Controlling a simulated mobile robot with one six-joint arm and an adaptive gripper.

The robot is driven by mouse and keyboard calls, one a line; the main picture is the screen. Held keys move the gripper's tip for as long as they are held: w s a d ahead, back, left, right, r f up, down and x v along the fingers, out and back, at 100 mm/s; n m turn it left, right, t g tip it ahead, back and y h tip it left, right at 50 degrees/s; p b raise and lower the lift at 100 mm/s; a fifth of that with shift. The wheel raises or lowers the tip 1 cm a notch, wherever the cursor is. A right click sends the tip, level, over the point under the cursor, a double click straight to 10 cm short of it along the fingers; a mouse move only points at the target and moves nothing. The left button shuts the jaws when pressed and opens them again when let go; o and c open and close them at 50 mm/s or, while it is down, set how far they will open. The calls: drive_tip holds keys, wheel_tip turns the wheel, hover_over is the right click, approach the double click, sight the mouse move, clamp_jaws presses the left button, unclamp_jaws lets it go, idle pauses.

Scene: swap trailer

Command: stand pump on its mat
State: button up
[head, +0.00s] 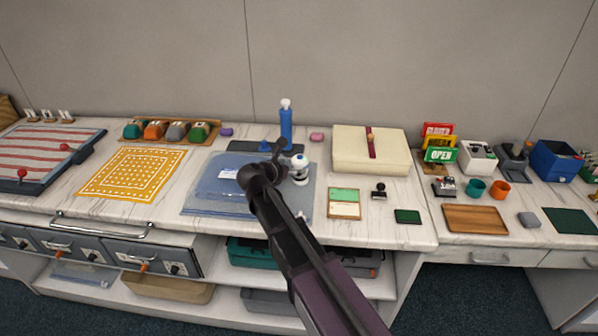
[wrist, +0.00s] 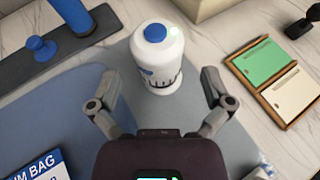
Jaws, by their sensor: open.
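A white pump (head: 300,164) with a blue button on top stands on the right part of a flat, blue-grey vacuum bag (head: 205,199). In the wrist view the pump (wrist: 158,72) stands upright between and slightly ahead of the fingertips of my gripper (wrist: 160,82). A dark strip-like mat (head: 243,146) lies behind the bag. It carries a tall blue bottle (head: 286,128) and a blue knob (wrist: 40,48).
A cream box (head: 345,150) stands to the right of the pump at the back. A green-and-cream card tray (head: 344,204) and a stamp (head: 379,190) lie nearer. A yellow patterned cloth (head: 133,173) lies left. The bag's front left is clear.

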drive_tip(key=shift+w+d+f, duration=0.2)
drive_tip(key=shift+w+d, duration=0.1)
drive_tip(key=shift+w, duration=0.15)
drive_tip(key=shift+w, duration=0.1)
drive_tip(key=b+x, duration=0.2)
drive_tip(key=x, duration=0.2)
drive_tip(key=shift+w+f, duration=0.1)
drive_tip(key=shift+w+d+f, duration=0.1)
drive_tip(key=shift+w+d, duration=0.1)
drive_tip(key=shift+w, duration=0.1)
idle(0.3)
drive_tip(key=c, duration=1.2)
